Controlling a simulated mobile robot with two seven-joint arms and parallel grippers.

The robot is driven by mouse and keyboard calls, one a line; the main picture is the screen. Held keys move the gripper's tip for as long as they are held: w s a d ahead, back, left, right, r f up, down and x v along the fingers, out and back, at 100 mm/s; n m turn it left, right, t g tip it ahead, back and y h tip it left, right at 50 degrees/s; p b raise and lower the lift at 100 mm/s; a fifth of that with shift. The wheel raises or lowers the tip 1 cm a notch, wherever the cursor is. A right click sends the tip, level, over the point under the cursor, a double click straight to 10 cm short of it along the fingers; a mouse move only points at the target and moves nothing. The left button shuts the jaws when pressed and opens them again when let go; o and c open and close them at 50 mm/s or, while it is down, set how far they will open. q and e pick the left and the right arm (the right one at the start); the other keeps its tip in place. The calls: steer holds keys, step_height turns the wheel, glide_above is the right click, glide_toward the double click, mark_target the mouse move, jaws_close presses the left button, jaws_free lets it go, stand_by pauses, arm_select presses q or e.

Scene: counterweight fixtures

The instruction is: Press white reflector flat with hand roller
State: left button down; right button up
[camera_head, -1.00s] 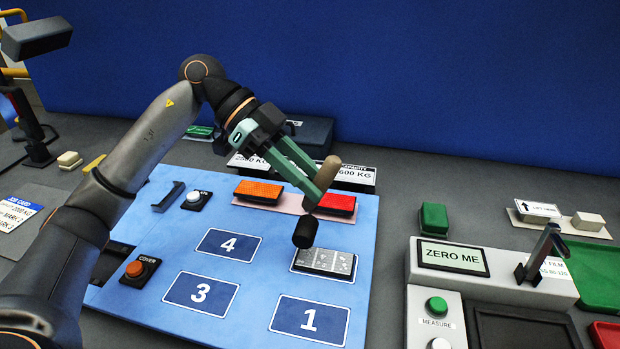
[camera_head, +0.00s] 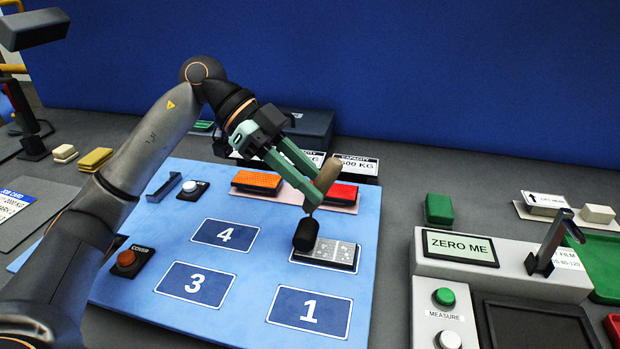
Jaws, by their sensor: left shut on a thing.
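The hand roller has a tan wooden handle (camera_head: 327,173) and a black roller head (camera_head: 306,234). My left gripper (camera_head: 312,191) is shut on the roller's handle and holds it tilted, head downward. The white reflector (camera_head: 333,252) is a pale grey-white patterned rectangle on the blue board (camera_head: 190,250), behind the square marked 1. The roller head covers the reflector's left end; whether it touches the surface I cannot tell. An orange reflector (camera_head: 257,180) and a red reflector (camera_head: 343,192) lie on a pink strip behind it. My right gripper is not in view.
Squares marked 4, 3 and 1 on the board are bare. A red-orange button (camera_head: 126,258) stands at the board's left. A gauge with a ZERO ME display (camera_head: 460,247) stands at the right, with a green block (camera_head: 439,209) behind it. A blue wall closes the back.

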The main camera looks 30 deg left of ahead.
mark_target(321, 172)
arm_select(q)
steer(key=shift+f, duration=0.1)
stand_by(0.3)
steer(key=shift+f, duration=0.45)
stand_by(0.7)
steer(key=shift+r, duration=0.1)
steer(key=shift+r+p, duration=0.45)
steer(key=shift+p, duration=0.25)
stand_by(0.3)
steer(key=shift+d, duration=0.1)
steer(key=shift+w+d+r+p, duration=0.1)
steer(key=shift+w+d+p, duration=0.1)
steer(key=shift+d+p, duration=0.6)
steer(key=shift+w+d+p, duration=0.2)
steer(key=shift+d+p, duration=0.5)
steer(key=shift+p, duration=0.05)
steer(key=shift+d, duration=0.1)
